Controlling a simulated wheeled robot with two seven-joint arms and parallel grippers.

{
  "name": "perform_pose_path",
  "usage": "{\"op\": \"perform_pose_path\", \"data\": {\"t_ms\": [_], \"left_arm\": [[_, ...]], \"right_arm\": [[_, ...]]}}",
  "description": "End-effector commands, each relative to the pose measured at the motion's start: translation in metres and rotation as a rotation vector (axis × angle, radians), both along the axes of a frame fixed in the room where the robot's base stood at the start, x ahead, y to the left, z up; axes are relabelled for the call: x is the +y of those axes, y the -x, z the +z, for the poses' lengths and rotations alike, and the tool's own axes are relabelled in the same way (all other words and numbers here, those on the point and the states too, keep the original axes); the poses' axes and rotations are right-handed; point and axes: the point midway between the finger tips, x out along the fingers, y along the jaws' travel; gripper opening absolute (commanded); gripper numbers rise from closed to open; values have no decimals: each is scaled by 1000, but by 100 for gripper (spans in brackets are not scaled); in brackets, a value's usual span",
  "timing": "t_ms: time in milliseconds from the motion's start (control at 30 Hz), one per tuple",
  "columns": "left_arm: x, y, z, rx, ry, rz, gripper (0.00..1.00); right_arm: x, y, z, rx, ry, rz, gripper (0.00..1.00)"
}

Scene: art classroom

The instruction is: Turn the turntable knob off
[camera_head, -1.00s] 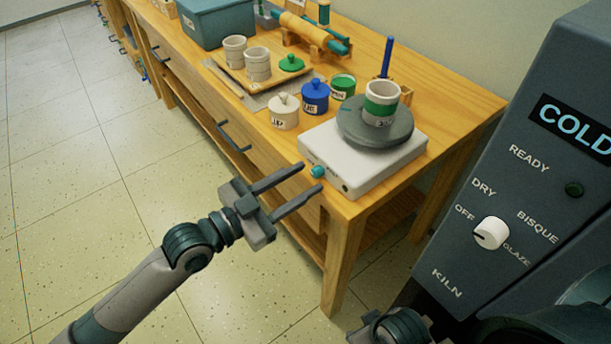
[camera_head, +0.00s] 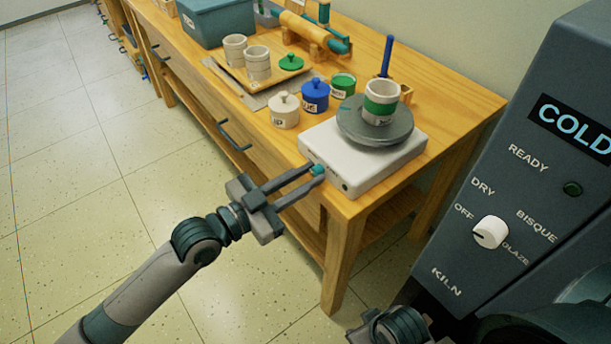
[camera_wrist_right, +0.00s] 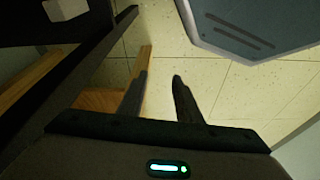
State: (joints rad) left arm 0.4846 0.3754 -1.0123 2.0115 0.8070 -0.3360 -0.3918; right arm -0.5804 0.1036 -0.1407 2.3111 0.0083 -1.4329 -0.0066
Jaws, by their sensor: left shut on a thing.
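The turntable (camera_head: 345,155) is a white box with a round grey wheel head (camera_head: 368,135) on top, at the near right end of the wooden table. Its teal knob (camera_head: 318,170) is on the front face, facing my left arm. My left gripper (camera_head: 316,171) has its two fingers on either side of the knob and is shut on it. The fingers partly hide the knob. My right gripper (camera_wrist_right: 160,90) shows in the right wrist view, its fingers apart with only floor visible between them.
A cup (camera_head: 381,102) with a green band stands on the wheel head. Lidded pots, including a blue one (camera_head: 315,96), stand left of the turntable on the table (camera_head: 440,105). A grey kiln panel (camera_head: 530,190) with a white dial (camera_head: 490,232) rises close on the right.

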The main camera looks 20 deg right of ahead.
Motion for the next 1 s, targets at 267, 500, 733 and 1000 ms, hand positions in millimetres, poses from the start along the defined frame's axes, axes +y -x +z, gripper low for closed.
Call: {"op": "perform_pose_path", "data": {"t_ms": [267, 500, 733, 1000], "left_arm": [[0, 0, 2, 96, 35, 0, 0], [0, 0, 2, 248, 90, 0, 0], [0, 0, 1, 388, 141, 0, 0], [0, 0, 0, 475, 172, 0, 0]], "right_arm": [[-9, 4, 4, 33, 21, -11, 31], [-7, -5, -30, 40, 19, -8, 31], [-6, -8, -52, 42, 18, -6, 31], [-6, -9, -65, 42, 16, -5, 31]]}}
